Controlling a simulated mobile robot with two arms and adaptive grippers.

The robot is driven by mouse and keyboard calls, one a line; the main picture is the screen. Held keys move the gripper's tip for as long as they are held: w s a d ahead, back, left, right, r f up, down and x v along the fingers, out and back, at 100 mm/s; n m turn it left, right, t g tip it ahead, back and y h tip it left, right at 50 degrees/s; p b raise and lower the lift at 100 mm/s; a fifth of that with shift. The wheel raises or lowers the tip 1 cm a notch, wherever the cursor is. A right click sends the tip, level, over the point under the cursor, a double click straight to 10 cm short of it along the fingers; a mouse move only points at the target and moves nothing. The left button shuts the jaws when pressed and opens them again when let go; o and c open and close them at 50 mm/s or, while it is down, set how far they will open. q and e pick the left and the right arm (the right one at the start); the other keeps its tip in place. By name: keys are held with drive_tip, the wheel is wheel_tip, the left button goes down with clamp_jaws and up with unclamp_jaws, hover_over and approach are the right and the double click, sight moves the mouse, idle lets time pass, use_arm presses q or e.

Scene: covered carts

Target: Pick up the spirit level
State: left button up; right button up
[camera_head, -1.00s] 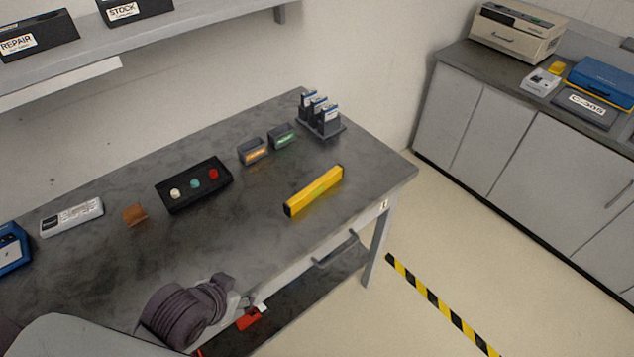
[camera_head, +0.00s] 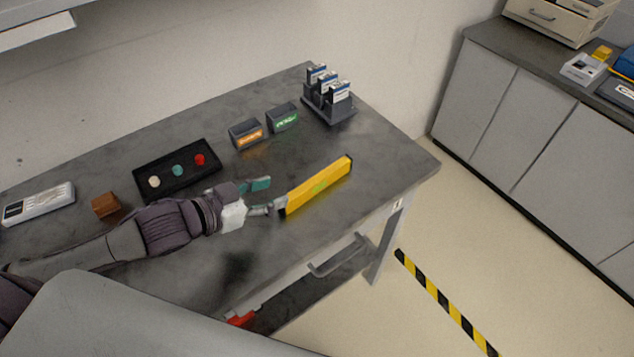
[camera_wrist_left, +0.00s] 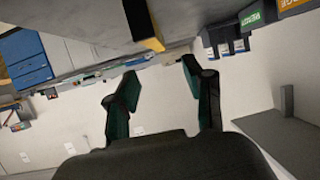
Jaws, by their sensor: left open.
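The yellow spirit level (camera_head: 320,186) lies on the grey workbench (camera_head: 300,238) near its right end, slanting up to the right. My left gripper (camera_head: 270,194) is open, just left of the level's near end. One fingertip looks close to that end; I cannot tell whether they touch. In the left wrist view the gripper (camera_wrist_left: 160,80) shows two spread fingers with nothing between them. The level's dark end and yellow side (camera_wrist_left: 145,25) appear beyond the fingers, toward the top. My right gripper is not in view.
A black tray with three coloured knobs (camera_head: 177,171), a brown block (camera_head: 105,205) and a white device (camera_head: 40,203) stand left. Two labelled bins (camera_head: 246,133) and a dark rack (camera_head: 328,108) stand behind. The bench's front right area is clear.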

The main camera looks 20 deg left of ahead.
use_arm(q)
approach(315, 179)
drive_tip(key=w, duration=0.1)
drive_tip(key=w+f, duration=0.1)
drive_tip(key=shift+w+d, duration=0.3)
drive_tip(key=shift+d, duration=0.05)
drive_tip(key=shift+w+d+f+p, duration=0.3)
drive_tip(key=shift+w+d, duration=0.05)
drive_tip(key=x, duration=0.2)
drive_tip(key=p+x, duration=0.1)
drive_tip(key=x, duration=0.2)
drive_tip(key=shift+s+d+r, duration=0.15)
drive_tip(key=shift+s+d, duration=0.05)
drive_tip(key=shift+d, duration=0.1)
drive_tip(key=shift+w+d, duration=0.1)
drive_tip(key=shift+w, duration=0.05)
clamp_jaws()
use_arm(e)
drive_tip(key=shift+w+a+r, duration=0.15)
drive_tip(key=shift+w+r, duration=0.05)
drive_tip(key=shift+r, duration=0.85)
